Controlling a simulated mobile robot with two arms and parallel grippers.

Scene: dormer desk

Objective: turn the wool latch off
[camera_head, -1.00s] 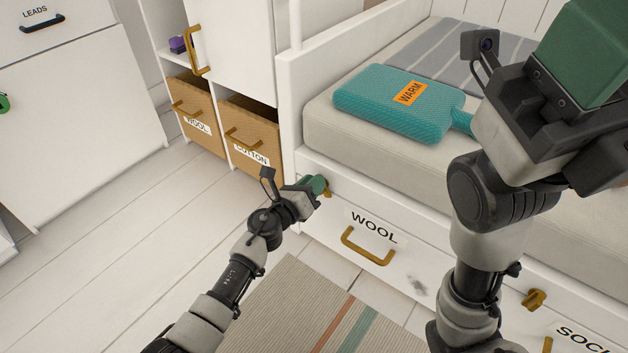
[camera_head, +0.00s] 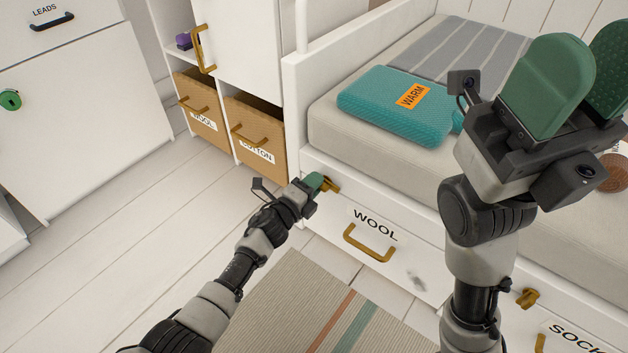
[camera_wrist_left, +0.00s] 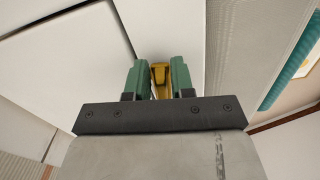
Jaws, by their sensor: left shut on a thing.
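The brass wool latch (camera_head: 331,185) is at the upper left corner of the white drawer front labelled WOOL (camera_head: 376,224). My left gripper (camera_head: 318,181) is at the latch, with its green fingers around it. In the left wrist view the latch (camera_wrist_left: 160,73) sits between the two fingers of the left gripper (camera_wrist_left: 160,80), which is shut on it. The fingers hide part of the latch in the head view. My right gripper (camera_head: 588,75) is raised in front of the bed, its green fingers apart with nothing seen between them.
A brass handle (camera_head: 368,243) is on the WOOL drawer. Another brass latch (camera_head: 527,298) is to the right, by the SOCKS label. A teal WARM hot-water bottle (camera_head: 400,106) lies on the bed. Cardboard bins (camera_head: 254,140) stand at the left. A striped rug (camera_head: 290,300) covers the floor.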

